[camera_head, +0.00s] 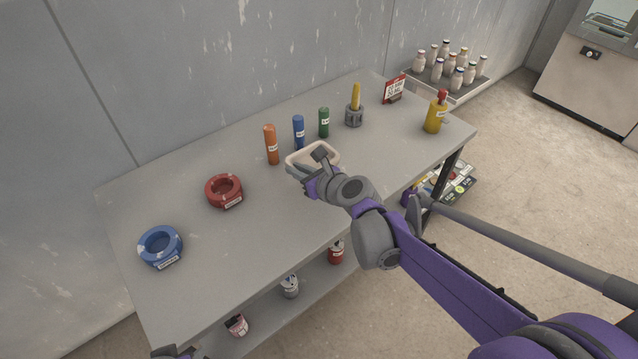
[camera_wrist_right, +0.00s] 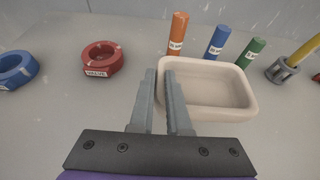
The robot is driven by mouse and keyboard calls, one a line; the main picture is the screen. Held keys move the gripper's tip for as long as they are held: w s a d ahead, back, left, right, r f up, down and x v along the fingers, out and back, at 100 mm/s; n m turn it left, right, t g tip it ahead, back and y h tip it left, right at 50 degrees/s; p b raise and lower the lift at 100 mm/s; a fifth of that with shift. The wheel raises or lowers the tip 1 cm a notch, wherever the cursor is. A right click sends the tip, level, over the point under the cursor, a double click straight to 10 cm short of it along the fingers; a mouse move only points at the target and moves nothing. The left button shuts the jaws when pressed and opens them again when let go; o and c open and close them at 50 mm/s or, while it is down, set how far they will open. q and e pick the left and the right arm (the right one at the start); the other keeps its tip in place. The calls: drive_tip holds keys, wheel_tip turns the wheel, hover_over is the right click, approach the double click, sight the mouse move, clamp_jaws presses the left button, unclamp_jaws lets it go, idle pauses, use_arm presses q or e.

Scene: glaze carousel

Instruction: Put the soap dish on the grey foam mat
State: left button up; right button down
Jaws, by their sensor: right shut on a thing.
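The soap dish is a cream, shallow rectangular dish (camera_head: 325,147) near the middle of the table in the head view. It also shows large in the right wrist view (camera_wrist_right: 215,112). My right gripper (camera_head: 294,171) is shut on the dish's left wall, and its two grey fingers (camera_wrist_right: 161,74) point away from the wrist camera. I cannot tell whether the dish touches the table. I cannot make out a separate grey foam mat. A dark and purple part at the head view's bottom left edge seems to be my left arm; its fingers are not shown.
Orange (camera_head: 271,145), blue (camera_head: 298,132) and green (camera_head: 323,123) cylinders stand just behind the dish. A grey holder (camera_head: 354,117) with a yellow stick and a yellow bottle (camera_head: 435,115) stand further right. Red (camera_head: 223,190) and blue (camera_head: 160,247) rings lie left. The table's front left is clear.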

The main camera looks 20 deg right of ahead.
sight(300, 205)
wheel_tip(300, 205, down, 10)
drive_tip(key=shift+r+b, duration=0.25)
drive_tip(key=shift+b, duration=0.65)
drive_tip(key=shift+f, duration=0.2)
drive_tip(key=c, duration=0.9)
unclamp_jaws()
drive_tip(key=shift+r, duration=0.15)
